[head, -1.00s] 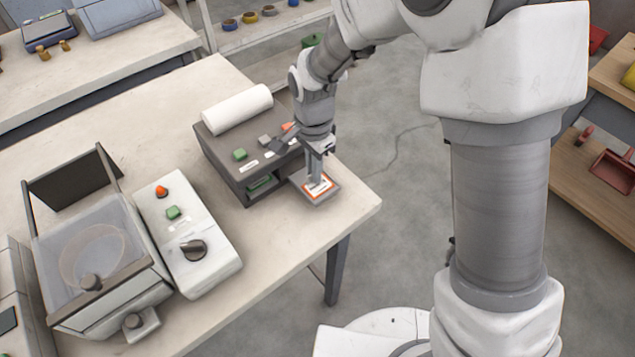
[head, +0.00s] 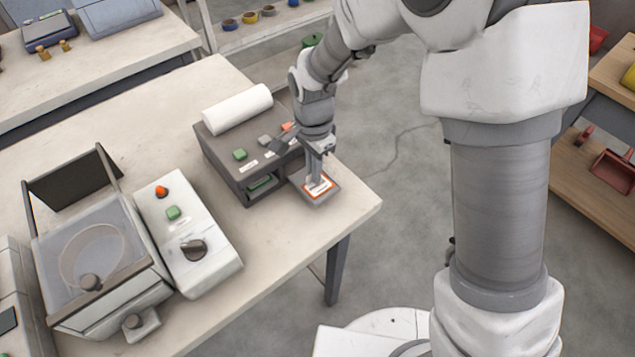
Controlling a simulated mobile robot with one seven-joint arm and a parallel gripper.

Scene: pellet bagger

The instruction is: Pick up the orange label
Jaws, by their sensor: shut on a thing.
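The orange label (head: 318,190) is a small white piece with an orange border. It is at the grey tray (head: 322,199) on the front right of the dark grey label printer (head: 222,160). My gripper (head: 315,181) points down over the label, and its fingers are shut on it. The fingers hide part of the label. I cannot tell whether the label still touches the tray.
A white paper roll (head: 237,108) lies on top of the printer. Left of it stand a white control box (head: 187,240) with a black knob and a clear-lidded machine (head: 92,255). The table's (head: 345,207) right corner is close to the tray.

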